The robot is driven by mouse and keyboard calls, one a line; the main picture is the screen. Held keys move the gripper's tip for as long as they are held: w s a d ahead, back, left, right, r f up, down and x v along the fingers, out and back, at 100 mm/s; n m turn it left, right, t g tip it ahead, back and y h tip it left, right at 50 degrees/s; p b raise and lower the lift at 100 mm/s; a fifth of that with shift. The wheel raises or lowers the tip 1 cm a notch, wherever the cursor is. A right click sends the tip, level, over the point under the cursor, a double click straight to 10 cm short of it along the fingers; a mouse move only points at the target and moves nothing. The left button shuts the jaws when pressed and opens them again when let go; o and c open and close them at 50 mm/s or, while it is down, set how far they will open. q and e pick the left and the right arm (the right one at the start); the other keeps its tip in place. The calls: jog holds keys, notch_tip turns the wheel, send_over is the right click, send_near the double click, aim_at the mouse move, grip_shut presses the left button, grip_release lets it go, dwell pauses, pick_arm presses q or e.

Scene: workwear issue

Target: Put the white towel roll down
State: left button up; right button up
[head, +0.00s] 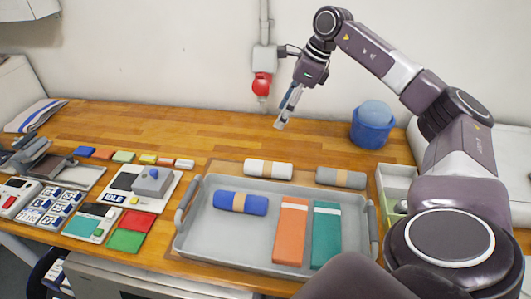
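The white towel roll (256,168), with a tan band around its middle, lies on its side on the wooden table, just behind the grey tray (190,237). It lies outside the tray, and no gripper touches it. My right gripper (282,119) hangs above the back of the table, behind and above the white roll, apart from it. It points down and holds nothing that I can see. Its fingers are seen nearly edge-on, so their gap is unclear. My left gripper is not in view.
The tray holds a blue roll (228,200), an orange folded cloth (291,235) and a green one (326,240). A grey roll (330,177) lies right of the white one. A blue tub (371,132) stands back right. Cards and devices crowd the left; the back middle is clear.

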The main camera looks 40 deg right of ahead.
notch_tip(320, 180, down, 4)
jog(key=b, duration=1.3)
send_near(271, 164)
jog(key=shift+a+x, duration=0.2)
jog(key=shift+x, duration=0.95)
jog(key=shift+f+b, duration=0.3)
jog(key=shift+b, duration=0.15)
jog(key=shift+f, duration=0.25)
jog(key=shift+w+a+f, duration=0.15)
jog(key=shift+a+f, duration=0.15)
jog(key=shift+f, duration=0.3)
jog(key=x, duration=0.2)
jog(key=p+x, duration=0.1)
jog(key=x, duration=0.2)
jog(key=shift+w+d+f, duration=0.15)
jog(key=shift+w+f, duration=0.05)
jog(key=shift+w, duration=0.1)
jog(key=shift+w+f, duration=0.1)
jog(key=shift+f, duration=0.15)
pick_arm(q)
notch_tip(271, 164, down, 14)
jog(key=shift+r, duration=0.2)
